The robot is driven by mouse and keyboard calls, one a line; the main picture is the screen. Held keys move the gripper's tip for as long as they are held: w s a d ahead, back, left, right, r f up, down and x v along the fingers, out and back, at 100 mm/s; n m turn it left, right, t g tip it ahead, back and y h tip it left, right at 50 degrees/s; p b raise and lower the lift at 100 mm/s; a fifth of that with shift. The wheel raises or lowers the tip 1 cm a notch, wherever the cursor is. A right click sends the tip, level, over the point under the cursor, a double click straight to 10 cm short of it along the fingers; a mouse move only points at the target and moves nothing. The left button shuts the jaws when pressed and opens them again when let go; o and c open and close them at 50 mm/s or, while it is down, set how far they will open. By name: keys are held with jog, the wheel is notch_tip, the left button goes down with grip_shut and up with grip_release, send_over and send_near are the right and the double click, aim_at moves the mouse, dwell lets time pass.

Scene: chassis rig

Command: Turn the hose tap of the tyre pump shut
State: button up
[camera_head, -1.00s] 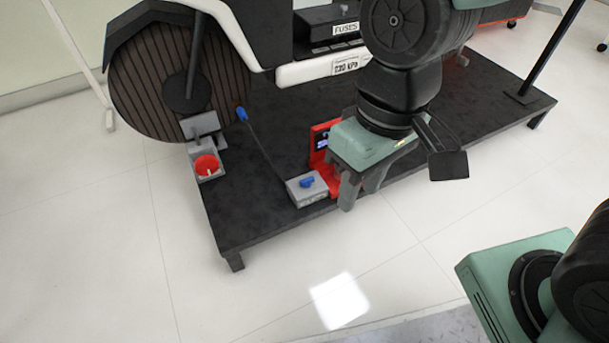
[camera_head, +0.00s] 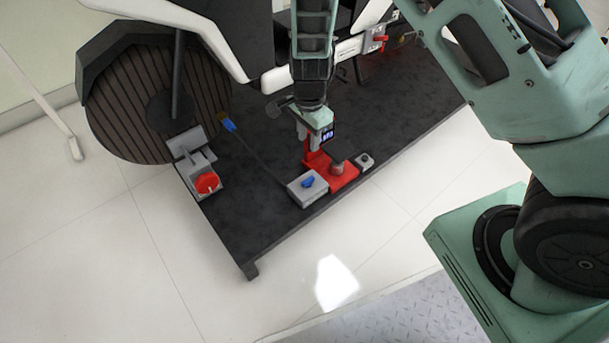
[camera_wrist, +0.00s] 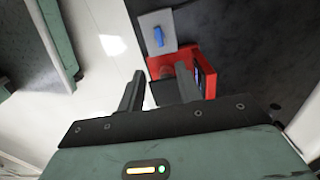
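The hose tap is a small blue handle (camera_head: 308,182) on top of a grey box (camera_head: 296,195) near the platform's front edge. It also shows in the wrist view (camera_wrist: 158,36), on the grey box (camera_wrist: 145,20). The red tyre pump (camera_head: 345,180), with an upright display panel, stands just right of the box. A dark hose runs from the box to a blue end piece (camera_head: 229,125) by the wheel. My gripper (camera_head: 305,137) is above and behind the tap, near the pump's display, apart from the tap. In the wrist view its fingers (camera_wrist: 159,92) are spread and empty.
A grey unit with a red round knob (camera_head: 207,183) sits at the platform's left edge, by the large wheel (camera_head: 150,95). The dark platform (camera_head: 245,215) is bare left of the tap; the white floor in front is clear.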

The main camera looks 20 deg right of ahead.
aim_at(308, 179)
notch_tip(308, 179, down, 16)
jog(key=b, duration=0.8)
jog(key=shift+f, duration=0.25)
grip_shut()
